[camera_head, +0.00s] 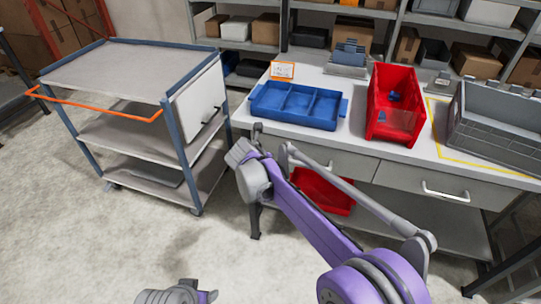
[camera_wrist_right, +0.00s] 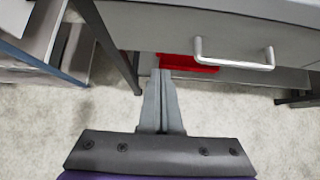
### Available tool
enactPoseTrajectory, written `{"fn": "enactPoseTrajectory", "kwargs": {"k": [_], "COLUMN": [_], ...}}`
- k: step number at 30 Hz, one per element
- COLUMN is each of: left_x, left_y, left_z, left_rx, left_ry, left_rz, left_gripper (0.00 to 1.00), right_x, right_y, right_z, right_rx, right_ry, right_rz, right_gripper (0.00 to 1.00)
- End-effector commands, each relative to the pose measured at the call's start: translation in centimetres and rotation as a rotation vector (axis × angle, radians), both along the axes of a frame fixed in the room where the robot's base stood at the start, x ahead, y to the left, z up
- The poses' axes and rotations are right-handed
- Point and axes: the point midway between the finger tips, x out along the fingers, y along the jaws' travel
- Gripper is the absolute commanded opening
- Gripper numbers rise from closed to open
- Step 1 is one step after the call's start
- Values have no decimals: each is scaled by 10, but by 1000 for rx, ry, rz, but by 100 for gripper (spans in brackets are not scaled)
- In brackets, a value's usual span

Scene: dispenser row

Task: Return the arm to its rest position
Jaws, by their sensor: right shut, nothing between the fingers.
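My right arm (camera_head: 318,222) is purple and grey and reaches from the bottom right of the head view toward the front of the workbench. Its grey wrist end is in front of the bench's left end; its fingers cannot be made out clearly there. In the right wrist view my right gripper (camera_wrist_right: 161,75) is shut, with its two grey fingers together and nothing between them. The fingers point toward the space below the bench drawer (camera_wrist_right: 225,28), over pale floor. A grey part of mine shows at the bottom edge of the head view; no left fingers can be seen.
The workbench (camera_head: 345,137) carries a blue divided tray (camera_head: 295,106), a red bin (camera_head: 391,128) and a grey crate (camera_head: 495,132). A drawer handle (camera_wrist_right: 235,65) juts out near my right fingers. A cart (camera_head: 165,148) stands left; floor in front of it is clear.

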Motion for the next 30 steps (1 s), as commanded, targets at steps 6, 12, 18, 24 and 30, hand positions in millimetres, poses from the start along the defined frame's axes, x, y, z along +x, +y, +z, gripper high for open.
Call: {"fn": "enactPoseTrajectory", "kwargs": {"k": [6, 12, 18, 24, 30], "left_x": [1, 1, 1, 2, 5], "left_y": [0, 0, 0, 0, 0], "left_z": [5, 6, 9, 31, 61], "left_rx": [0, 0, 0, 0, 0], "left_ry": [-2, -2, -3, -10, -19], "left_rz": [0, 0, 0, 0, 0], "left_gripper": [67, 67, 67, 67, 67], "right_x": [-28, -38, -43, -87, -172], "right_y": [8, 10, 3, -64, -145], "right_z": [29, 39, 44, 73, 97], "right_rx": [0, 1, 27, 315, 757], "right_ry": [1, 1, 1, -8, -45], "right_rz": [1, -1, -32, -363, -919], "right_gripper": [0, 0, 0, 0, 0]}}
